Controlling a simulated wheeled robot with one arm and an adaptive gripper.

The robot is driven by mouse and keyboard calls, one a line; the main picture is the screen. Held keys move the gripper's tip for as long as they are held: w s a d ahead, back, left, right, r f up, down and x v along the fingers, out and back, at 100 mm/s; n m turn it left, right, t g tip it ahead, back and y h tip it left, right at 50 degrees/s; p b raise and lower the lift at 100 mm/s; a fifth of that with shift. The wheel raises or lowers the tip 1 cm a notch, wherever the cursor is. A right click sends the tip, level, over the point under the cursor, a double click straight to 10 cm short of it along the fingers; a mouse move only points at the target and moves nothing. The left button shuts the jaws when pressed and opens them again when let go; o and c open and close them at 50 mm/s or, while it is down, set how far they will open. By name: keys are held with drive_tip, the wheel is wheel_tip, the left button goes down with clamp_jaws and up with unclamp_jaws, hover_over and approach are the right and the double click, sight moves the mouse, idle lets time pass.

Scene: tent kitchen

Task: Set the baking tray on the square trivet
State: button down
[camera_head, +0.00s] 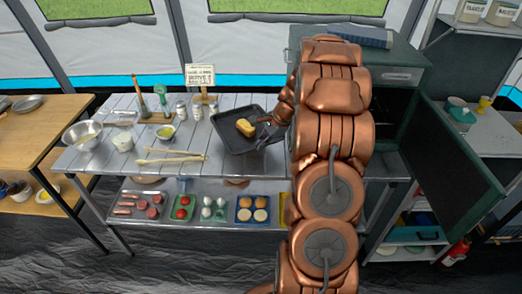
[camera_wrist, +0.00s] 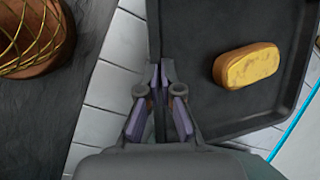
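The baking tray (camera_head: 228,142) is dark and square-cornered, at the right part of the white plank table, with a yellow-brown loaf (camera_head: 245,127) on it. In the wrist view the tray (camera_wrist: 205,105) fills the right side, with the loaf (camera_wrist: 247,66) inside. My gripper (camera_wrist: 163,72) has its fingertips close together on the tray's near left rim, one on each side of it. In the head view my gripper (camera_head: 266,138) is at the tray's right edge, partly hidden by my arm. I cannot make out the square trivet.
The lower shelf holds food trays (camera_head: 214,208). A dark cabinet door (camera_head: 452,160) hangs open at right. The wrist view shows a brown wire-patterned round thing (camera_wrist: 32,35) on a dark surface.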

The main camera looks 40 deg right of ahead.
drive_tip(key=shift+f+p, duration=0.35)
drive_tip(key=shift+f, duration=1.55)
drive_tip(key=c, duration=1.3)
unclamp_jaws()
